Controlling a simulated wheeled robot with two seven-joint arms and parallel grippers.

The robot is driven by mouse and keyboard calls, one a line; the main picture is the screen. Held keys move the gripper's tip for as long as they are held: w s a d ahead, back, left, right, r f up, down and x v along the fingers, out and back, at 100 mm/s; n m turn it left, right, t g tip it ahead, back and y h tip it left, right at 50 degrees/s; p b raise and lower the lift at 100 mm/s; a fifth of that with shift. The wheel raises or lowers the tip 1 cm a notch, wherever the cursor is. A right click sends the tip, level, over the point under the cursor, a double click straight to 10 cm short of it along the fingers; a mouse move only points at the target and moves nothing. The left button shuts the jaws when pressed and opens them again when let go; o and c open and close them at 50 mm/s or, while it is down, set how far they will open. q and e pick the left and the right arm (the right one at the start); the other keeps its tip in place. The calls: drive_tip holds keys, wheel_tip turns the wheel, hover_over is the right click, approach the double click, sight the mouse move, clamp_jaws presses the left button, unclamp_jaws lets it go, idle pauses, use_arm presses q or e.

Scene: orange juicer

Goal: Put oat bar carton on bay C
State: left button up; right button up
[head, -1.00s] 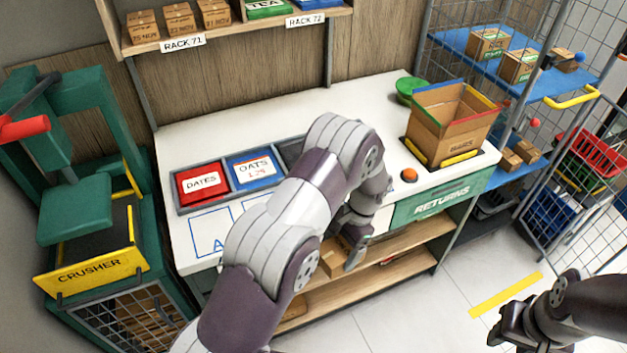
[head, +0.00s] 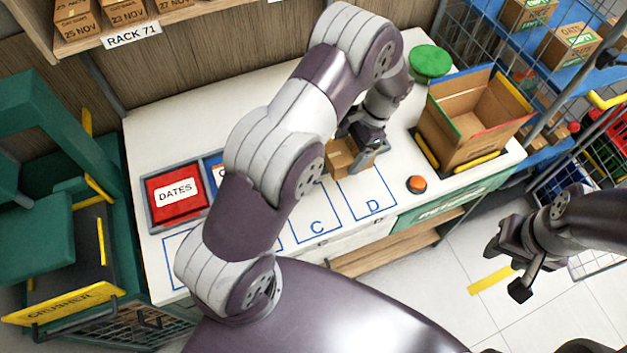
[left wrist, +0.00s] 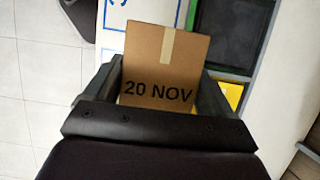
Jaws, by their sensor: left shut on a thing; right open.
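My left gripper (head: 362,150) is shut on a brown carton (head: 341,160), above or at the back of the bay D outline (head: 376,206); a gap below it is hard to judge. In the left wrist view the carton (left wrist: 166,60) sits between the fingers, showing tape and "20 NOV"; its product name is not visible. Bay C (head: 318,229) is a blue outline on the white table, left of bay D. It looks empty, its left part hidden by my left arm. My right gripper (head: 505,272) is open and empty, over the floor at right.
A red DATES tray (head: 176,190) is at left on the table; a blue one beside it is mostly hidden by my arm. An open returns box (head: 468,125), an orange button (head: 416,184) and a green round object (head: 430,62) are at right. The crusher (head: 60,240) stands far left.

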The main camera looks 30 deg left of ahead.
sight(339, 167)
use_arm(q)
drive_tip(key=s+f+b, duration=0.1)
drive_tip(key=b, duration=0.1)
drive_tip(key=s+f+b, duration=0.1)
drive_tip(key=s+b, duration=0.1)
drive_tip(key=b, duration=0.1)
drive_tip(key=shift+s+a+f, duration=0.2)
drive_tip(key=shift+a+f, duration=0.15)
drive_tip(key=shift+f, duration=0.05)
drive_tip(key=s+a+f, duration=0.1)
drive_tip(key=s, duration=0.1)
drive_tip(key=s+a+f, duration=0.1)
drive_tip(key=s, duration=0.2)
drive_tip(key=s+a+f, duration=0.1)
drive_tip(key=s, duration=0.1)
drive_tip(key=shift+s+a+f, duration=0.2)
drive_tip(key=shift+s+a, duration=0.15)
drive_tip(key=shift+s, duration=0.05)
drive_tip(key=f, duration=0.3)
drive_tip(key=shift+s+d+f+p, duration=0.15)
drive_tip(key=shift+s+f+p, duration=0.15)
drive_tip(key=shift+s+f, duration=0.1)
drive_tip(key=shift+w+f, duration=0.2)
use_arm(e)
drive_tip(key=f, duration=0.1)
drive_tip(key=s+f, duration=0.1)
drive_tip(key=f, duration=0.3)
drive_tip(key=shift+s+d+f, duration=0.15)
drive_tip(key=shift+s+d, duration=0.05)
drive_tip(key=shift+d, duration=0.05)
